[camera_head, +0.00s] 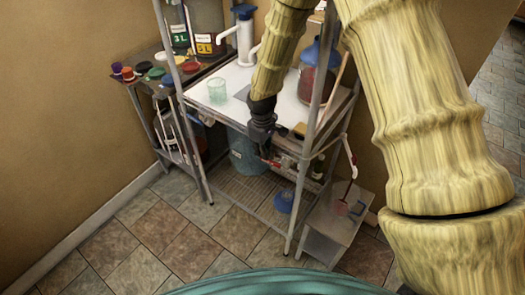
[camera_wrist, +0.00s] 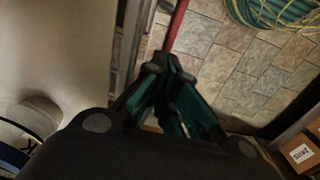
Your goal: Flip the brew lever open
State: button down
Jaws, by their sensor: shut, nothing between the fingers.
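A thin red bar (camera_wrist: 177,25), which may be the brew lever, runs up from just beyond my fingertips in the wrist view. A small red part (camera_head: 272,162) shows just below my gripper (camera_head: 264,148) in the head view. My gripper, also in the wrist view (camera_wrist: 163,68), is shut and empty, pointing down at the front edge of the white-topped bench (camera_head: 243,78). The fingertips are close to the red bar; I cannot tell whether they touch it. The lever's pivot and what it is fixed to are not clear.
A clear cup (camera_head: 217,91) stands on the bench top, and a red-filled blue-topped jug (camera_head: 313,80) stands behind the metal post. A blue bucket (camera_head: 246,157) sits under the bench. A grey stand (camera_head: 335,225) is at the right. The tiled floor (camera_head: 160,240) in front is free.

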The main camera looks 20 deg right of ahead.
jog(key=shift+r, duration=0.15)
jog(key=shift+r+p, duration=0.6)
jog(key=shift+r, duration=0.05)
jog(key=r+p, duration=0.2)
jog(key=r, duration=0.1)
jog(key=r+p, duration=0.1)
jog(key=shift+w+a+r, duration=0.2)
jog(key=shift+w, duration=0.1)
jog(key=shift+w+r+b, duration=0.1)
jog(key=shift+r+b, duration=0.1)
jog(key=shift+b, duration=0.2)
notch_tip(320, 180, up, 9)
jog(key=b, duration=0.3)
jog(key=shift+w+a, duration=0.45)
jog(key=shift+d, duration=0.1)
